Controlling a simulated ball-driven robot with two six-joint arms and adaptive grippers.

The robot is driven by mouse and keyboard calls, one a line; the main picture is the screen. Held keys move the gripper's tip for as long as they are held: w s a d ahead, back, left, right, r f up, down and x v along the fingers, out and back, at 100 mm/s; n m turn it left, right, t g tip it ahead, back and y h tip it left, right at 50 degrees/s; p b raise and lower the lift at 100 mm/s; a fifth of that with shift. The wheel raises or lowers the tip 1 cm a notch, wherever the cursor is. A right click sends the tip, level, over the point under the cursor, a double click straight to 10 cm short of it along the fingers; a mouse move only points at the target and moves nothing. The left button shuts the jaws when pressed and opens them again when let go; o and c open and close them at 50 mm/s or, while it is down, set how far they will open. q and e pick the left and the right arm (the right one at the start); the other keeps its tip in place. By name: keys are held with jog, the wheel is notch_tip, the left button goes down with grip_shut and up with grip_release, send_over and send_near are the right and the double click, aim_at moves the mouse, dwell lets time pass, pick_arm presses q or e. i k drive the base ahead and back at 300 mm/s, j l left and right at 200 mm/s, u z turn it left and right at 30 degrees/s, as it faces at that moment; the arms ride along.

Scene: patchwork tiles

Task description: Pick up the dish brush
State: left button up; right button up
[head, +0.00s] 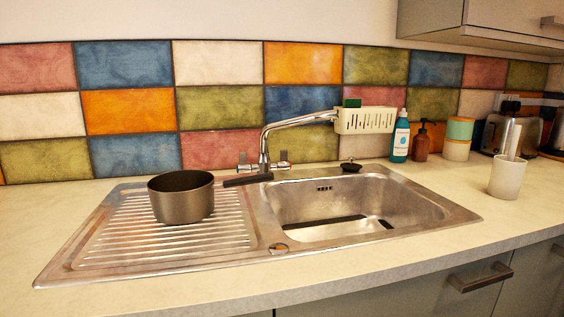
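A slim pale handle (513,142) stands in a white cup (506,178) on the counter at the right of the head view. It leans slightly and looks like the dish brush. Its lower end is hidden in the cup. Dark shapes near its top overlap the appliances behind, so I cannot tell whether they belong to it. Neither of my grippers is in view.
A steel sink (450,214) has a dark pot (181,198) on its drainboard. Behind are a tap (264,150), a white caddy (365,121), a blue bottle (400,142), a brown bottle (421,146), a canister (457,140) and a toaster (527,136). The counter's front right is clear.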

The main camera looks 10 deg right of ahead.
aim_at(516, 129)
jog(key=z, duration=1)
